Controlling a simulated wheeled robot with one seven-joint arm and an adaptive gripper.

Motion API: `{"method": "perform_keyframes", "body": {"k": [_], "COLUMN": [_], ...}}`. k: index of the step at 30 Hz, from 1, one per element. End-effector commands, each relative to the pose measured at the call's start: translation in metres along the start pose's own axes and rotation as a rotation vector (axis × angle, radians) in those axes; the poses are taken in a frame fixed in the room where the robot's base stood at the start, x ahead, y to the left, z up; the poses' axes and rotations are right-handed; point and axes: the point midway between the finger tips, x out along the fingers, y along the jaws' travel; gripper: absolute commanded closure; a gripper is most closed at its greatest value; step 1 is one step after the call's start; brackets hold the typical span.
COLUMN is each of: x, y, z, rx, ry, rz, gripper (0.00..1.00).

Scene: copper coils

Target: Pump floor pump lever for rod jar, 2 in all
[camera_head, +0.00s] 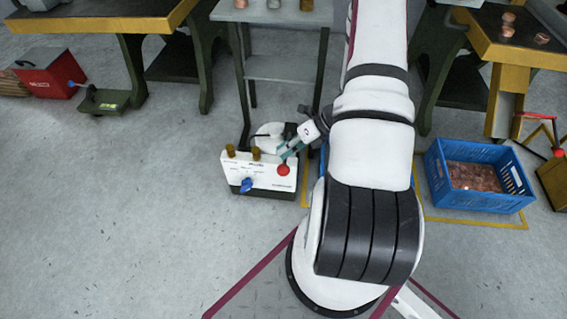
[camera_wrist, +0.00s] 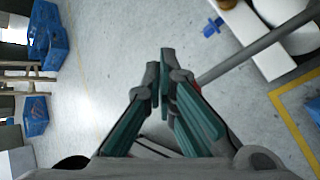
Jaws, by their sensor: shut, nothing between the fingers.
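The floor pump (camera_head: 262,172) is a white box on a dark base on the floor, with brass fittings on top and a blue knob (camera_head: 247,185) on its front. A red ball (camera_head: 283,170) shows at its right end. In the wrist view, a grey lever rod (camera_wrist: 250,52) runs from the upper right down to a red end (camera_wrist: 197,88) beside my fingertips. My gripper (camera_head: 289,151) has teal fingers and is shut and empty, close above the red ball. The fingers (camera_wrist: 164,75) partly hide the red end, and I cannot tell whether they touch it.
A grey stand (camera_head: 285,68) is behind the pump, with metal pieces on top. A blue crate (camera_head: 480,202) of copper pieces sits right, inside yellow floor lines. A red box (camera_head: 52,72) is at the far left. The floor left of the pump is clear.

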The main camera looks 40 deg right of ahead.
Motion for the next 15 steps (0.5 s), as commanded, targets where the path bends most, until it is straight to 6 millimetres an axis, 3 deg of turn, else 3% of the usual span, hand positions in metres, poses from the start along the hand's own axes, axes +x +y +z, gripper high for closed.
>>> {"method": "perform_keyframes", "body": {"k": [9,15], "x": [-0.022,-0.025], "y": [0.017,0.018], "z": [0.016,0.018], "rx": [-0.001,0.0], "ry": [0.0,0.0], "rz": [0.0,0.0], "gripper": [1.0,1.0]}}
